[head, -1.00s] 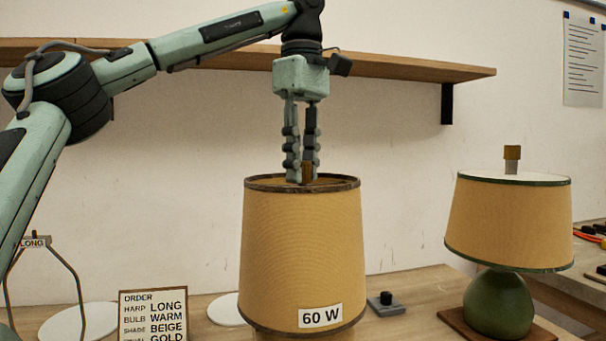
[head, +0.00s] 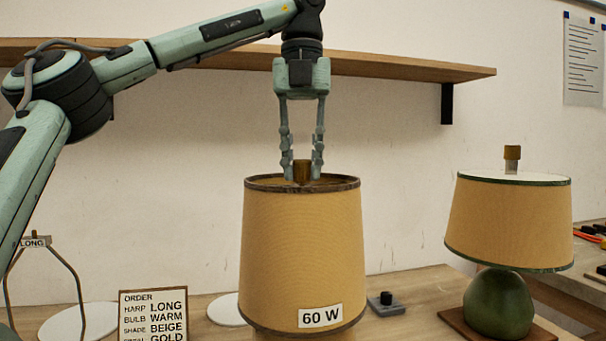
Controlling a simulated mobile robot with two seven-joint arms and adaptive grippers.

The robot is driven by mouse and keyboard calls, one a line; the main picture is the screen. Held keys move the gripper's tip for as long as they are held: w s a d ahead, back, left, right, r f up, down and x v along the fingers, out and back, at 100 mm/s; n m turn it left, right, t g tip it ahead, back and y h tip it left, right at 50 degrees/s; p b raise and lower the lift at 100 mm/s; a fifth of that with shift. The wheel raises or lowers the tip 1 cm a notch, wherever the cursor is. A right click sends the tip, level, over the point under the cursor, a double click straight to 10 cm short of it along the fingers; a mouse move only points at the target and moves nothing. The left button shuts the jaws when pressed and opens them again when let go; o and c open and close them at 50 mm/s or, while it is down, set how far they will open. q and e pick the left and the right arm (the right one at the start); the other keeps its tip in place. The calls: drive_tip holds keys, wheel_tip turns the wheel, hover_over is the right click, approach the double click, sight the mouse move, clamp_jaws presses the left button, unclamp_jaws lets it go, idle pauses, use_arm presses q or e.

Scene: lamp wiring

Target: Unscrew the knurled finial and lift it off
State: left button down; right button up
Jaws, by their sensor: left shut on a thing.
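The knurled finial (head: 302,170) is a small brass-brown cylinder at the top centre of the beige lampshade (head: 300,250), which carries a "60 W" label. My left gripper (head: 302,172) points straight down over the shade, with one finger on each side of the finial, shut on it. The finial's lower end is hidden behind the shade's dark rim, so I cannot tell how far it sits on its thread. My right gripper is not in view.
A second lamp (head: 510,220) with a green base and its own finial stands at right. An order card (head: 153,316) and a harp tagged "LONG" (head: 35,243) are at left. A wooden shelf (head: 400,67) runs along the wall behind my arm. A small dark switch block (head: 385,304) lies on the bench.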

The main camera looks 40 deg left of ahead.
use_arm(q)
drive_tip(key=n, duration=0.2)
drive_tip(key=shift+n, duration=0.3)
drive_tip(key=shift+r, duration=0.75)
drive_tip(key=shift+r, duration=1.8)
